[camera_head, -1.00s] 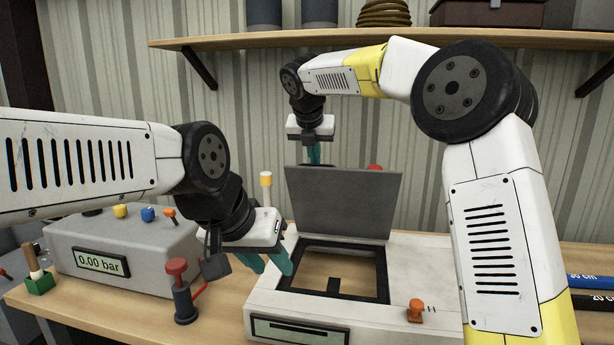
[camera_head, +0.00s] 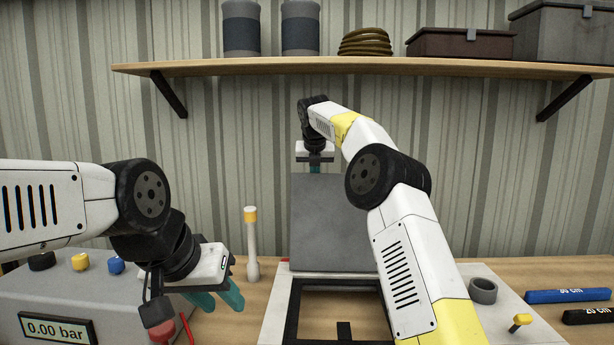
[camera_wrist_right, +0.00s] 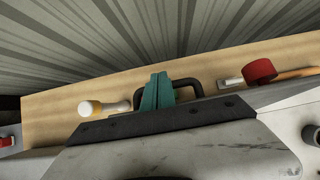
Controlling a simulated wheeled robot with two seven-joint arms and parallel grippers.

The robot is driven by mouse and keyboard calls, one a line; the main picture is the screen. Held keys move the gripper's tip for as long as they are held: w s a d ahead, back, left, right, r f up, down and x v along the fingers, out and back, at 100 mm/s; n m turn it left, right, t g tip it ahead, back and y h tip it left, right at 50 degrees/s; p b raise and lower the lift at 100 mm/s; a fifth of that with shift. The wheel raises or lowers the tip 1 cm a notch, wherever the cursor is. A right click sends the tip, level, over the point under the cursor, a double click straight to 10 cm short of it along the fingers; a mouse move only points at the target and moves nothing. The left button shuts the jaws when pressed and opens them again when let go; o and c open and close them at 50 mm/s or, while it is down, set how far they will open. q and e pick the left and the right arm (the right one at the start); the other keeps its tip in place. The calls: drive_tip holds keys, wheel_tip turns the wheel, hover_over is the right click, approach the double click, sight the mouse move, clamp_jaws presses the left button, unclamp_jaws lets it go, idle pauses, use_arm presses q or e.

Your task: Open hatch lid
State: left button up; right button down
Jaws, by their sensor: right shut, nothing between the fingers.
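The grey hatch lid (camera_head: 335,222) stands raised, about upright, at the back of the dark-framed opening (camera_head: 293,305) in the head view. The opening is uncovered. My right gripper (camera_head: 315,168) is at the lid's top edge; its fingertips are mostly hidden behind the lid. In the right wrist view its teal fingers (camera_wrist_right: 157,92) are together and empty, beside a dark bar handle (camera_wrist_right: 196,85). Whether they touch it I cannot tell. My left gripper (camera_head: 220,298) is open and empty, left of the opening.
A white stick with a yellow top (camera_head: 251,240) stands behind my left gripper. A grey gauge box (camera_head: 90,285) is at left. A grey ring (camera_head: 483,291) and a yellow knob (camera_head: 521,320) are at right. A loaded shelf (camera_head: 360,67) runs above the bench.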

drive_tip(key=shift+w+f, duration=0.15)
drive_tip(key=shift+w, duration=0.25)
drive_tip(key=shift+s, duration=0.1)
drive_tip(key=v, duration=0.7)
drive_tip(key=s+d+r+m, duration=0.1)
drive_tip(key=s+d+m, duration=0.3)
drive_tip(key=s+m, duration=0.6)
drive_tip(key=s+d+r+m, duration=0.1)
drive_tip(key=s+d+m, duration=0.45)
drive_tip(key=s, duration=0.75)
drive_tip(key=s+d+f+m+y, duration=0.1)
drive_tip(key=s+f+m, duration=0.7)
drive_tip(key=s, duration=0.4)
drive_tip(key=s+d+f+m+y, duration=0.1)
drive_tip(key=s+f+m, duration=0.7)
drive_tip(key=s+m, duration=0.3)
drive_tip(key=shift+s+d+f+g, duration=0.25)
drive_tip(key=shift+s+d+g, duration=0.1)
drive_tip(key=shift+s+g, duration=0.05)
